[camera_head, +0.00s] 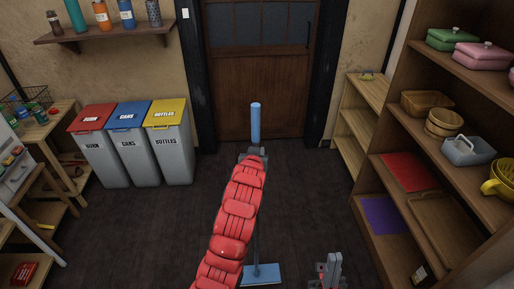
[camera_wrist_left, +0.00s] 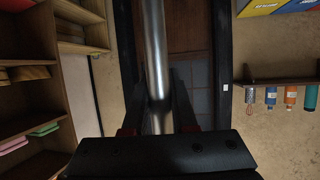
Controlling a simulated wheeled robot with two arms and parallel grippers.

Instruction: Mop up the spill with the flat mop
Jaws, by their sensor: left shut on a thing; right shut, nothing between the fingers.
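The flat mop stands roughly upright in the head view, its blue grip (camera_head: 255,122) on top and its flat blue head (camera_head: 262,274) low near the floor. I cannot tell whether the head touches the floor. My left gripper (camera_head: 253,153) is shut on the mop's shaft just below the blue grip. In the left wrist view the silver shaft (camera_wrist_left: 156,60) runs between the fingers of my left gripper (camera_wrist_left: 158,108). My red left arm hides part of the shaft. My right gripper (camera_head: 330,268) is shut and empty, low and right of the mop head. No spill shows.
Red, blue and yellow-lidded bins (camera_head: 122,145) stand at the back left. A wooden side table (camera_head: 48,130) is at the left. Wooden shelves (camera_head: 440,135) line the right. A closed door (camera_head: 262,80) is at the back. The dark floor (camera_head: 150,230) is clear in the middle.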

